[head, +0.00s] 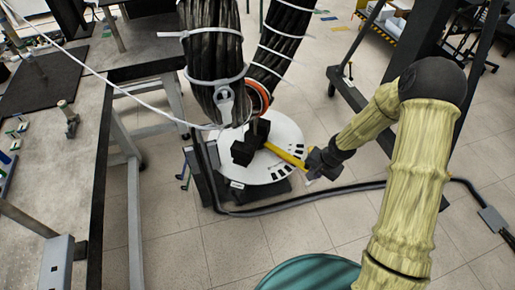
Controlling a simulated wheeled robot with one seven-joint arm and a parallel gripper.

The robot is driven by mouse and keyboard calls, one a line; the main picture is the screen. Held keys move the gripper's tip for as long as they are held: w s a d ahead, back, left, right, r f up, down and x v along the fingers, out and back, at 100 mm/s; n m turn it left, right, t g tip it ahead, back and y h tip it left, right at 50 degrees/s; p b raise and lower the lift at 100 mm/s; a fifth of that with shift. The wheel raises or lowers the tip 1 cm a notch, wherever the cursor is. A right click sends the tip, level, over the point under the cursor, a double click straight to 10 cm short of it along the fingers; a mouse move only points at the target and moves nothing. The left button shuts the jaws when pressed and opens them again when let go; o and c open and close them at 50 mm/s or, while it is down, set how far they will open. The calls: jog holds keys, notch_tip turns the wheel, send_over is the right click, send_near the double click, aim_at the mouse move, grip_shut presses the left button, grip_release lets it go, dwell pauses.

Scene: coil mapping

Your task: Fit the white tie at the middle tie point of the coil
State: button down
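The coil (213,50) is a thick bundle of black cable hanging at the top of the head view, its second strand (283,40) rising to the right. White ties ring it at several heights, one of them a white tie (215,80) low on the left strand. A grey ring-shaped piece (225,97) hangs just below that band. My gripper (250,142) is a black block at the end of a yellow link, just below and right of the coil's bottom. Its fingers are too dark and small to read. I cannot tell whether it holds or touches anything.
An orange ring (262,97) sits beside the coil's lower end. A round white base plate (285,135) is beneath. A grey workbench (50,150) fills the left. A thin white cord (95,72) runs toward the coil. A black cable (300,200) crosses the tiled floor.

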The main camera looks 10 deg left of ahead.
jog(key=w+a+n+t+y+b, duration=0.1)
jog(key=w+a+t+y+b, duration=0.2)
jog(key=a+t+y+b, duration=0.9)
jog(key=s+a+r+g+y+b, duration=0.1)
jog(key=a+r+y+b, duration=0.2)
jog(key=a+r, duration=0.5)
jog(key=shift+s+a+m, duration=0.2)
jog(key=shift+s+m, duration=0.05)
jog(key=shift+m, duration=0.05)
jog(key=shift+a+r, duration=0.1)
jog(key=shift+r, duration=0.05)
jog(key=x, duration=0.4)
jog(key=shift+w+a+p, duration=0.1)
jog(key=shift+p, duration=0.3)
jog(key=shift+r, duration=0.1)
